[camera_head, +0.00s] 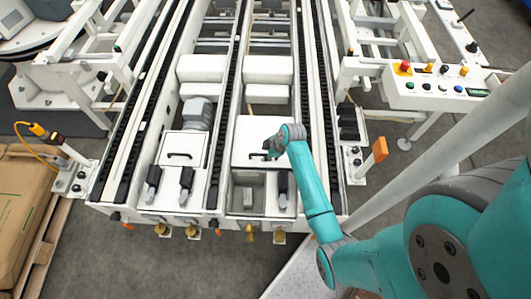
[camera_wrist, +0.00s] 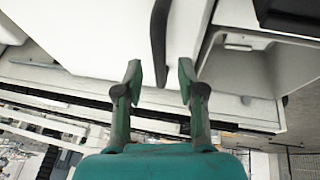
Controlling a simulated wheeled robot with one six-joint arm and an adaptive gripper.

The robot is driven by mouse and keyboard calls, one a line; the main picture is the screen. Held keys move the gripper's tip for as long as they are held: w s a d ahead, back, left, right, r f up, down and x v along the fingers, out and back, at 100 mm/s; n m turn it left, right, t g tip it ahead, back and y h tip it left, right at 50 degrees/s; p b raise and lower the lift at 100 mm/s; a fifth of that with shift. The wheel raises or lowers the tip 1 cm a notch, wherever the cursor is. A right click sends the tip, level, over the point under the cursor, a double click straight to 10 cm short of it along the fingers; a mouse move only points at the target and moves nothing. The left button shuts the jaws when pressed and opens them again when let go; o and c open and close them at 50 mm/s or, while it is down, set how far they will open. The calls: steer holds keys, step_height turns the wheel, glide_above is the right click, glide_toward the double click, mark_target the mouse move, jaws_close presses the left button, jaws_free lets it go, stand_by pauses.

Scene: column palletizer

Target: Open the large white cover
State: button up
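The large white cover (camera_head: 246,134) lies flat in the right-hand bay of the conveyor frame, and appears closed. My gripper (camera_head: 270,147) is over its right part, at the end of my teal arm, and hides much of the handle there. In the wrist view, the black curved handle (camera_wrist: 159,40) runs down the white cover surface (camera_wrist: 105,40). Its lower end reaches between the two fingertips of my gripper (camera_wrist: 159,75). The fingers stand apart with a gap on both sides of the handle.
A smaller white cover (camera_head: 182,149) with a black handle lies in the left bay. An open box-like recess (camera_head: 247,188) is below the large cover. Black chain rails flank the bays. A control panel (camera_head: 440,88) with buttons stands at right. A carton (camera_head: 22,205) on a pallet is at left.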

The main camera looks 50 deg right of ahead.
steer(key=shift+w+f, duration=0.15)
steer(key=shift+f, duration=0.1)
jaws_close()
glide_above(267, 123)
stand_by(0.7)
jaws_free()
